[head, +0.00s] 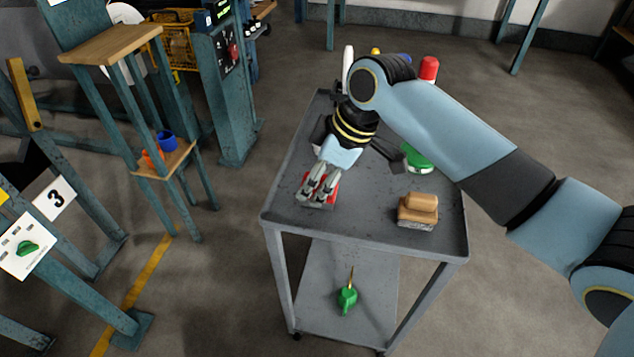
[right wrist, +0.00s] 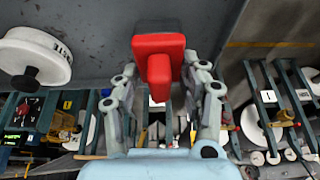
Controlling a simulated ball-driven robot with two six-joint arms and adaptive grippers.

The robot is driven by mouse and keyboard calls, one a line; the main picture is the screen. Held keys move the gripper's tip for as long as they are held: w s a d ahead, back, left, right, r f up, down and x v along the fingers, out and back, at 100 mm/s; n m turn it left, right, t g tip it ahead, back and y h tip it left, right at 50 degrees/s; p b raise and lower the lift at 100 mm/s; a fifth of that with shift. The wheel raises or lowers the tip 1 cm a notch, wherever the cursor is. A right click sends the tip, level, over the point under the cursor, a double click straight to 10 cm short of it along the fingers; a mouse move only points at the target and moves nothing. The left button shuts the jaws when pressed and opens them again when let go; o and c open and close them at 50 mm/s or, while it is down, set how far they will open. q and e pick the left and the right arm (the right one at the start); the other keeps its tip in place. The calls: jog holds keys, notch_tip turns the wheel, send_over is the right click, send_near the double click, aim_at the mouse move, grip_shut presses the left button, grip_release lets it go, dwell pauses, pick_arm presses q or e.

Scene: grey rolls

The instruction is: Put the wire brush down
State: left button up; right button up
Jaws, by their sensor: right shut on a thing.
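My right gripper (head: 318,196) reaches down over the top of the grey cart (head: 375,238), near its front left part. It is shut on a red block with a raised grip, taken as the wire brush (head: 332,193). In the right wrist view the red wire brush (right wrist: 158,48) sits between the two fingers of my right gripper (right wrist: 160,78). Its bristles are not visible. The brush is at or just above the cart top; I cannot tell whether it touches. My left gripper is out of view.
A tan block with a grey underside (head: 417,210) stands to the right on the cart. A green round thing (head: 416,158) and a red-capped item (head: 428,69) are farther back. A green oil can-like item (head: 347,298) is on the lower shelf. The cart's front middle is clear.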

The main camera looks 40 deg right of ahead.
jog(key=shift+f, duration=0.35)
jog(key=o, duration=1)
jog(key=shift+f, duration=0.15)
jog(key=shift+f+b, duration=0.25)
jog(key=shift+b, duration=0.5)
jog(key=p+v, duration=0.2)
jog(key=v, duration=0.9)
jog(key=shift+d, duration=0.15)
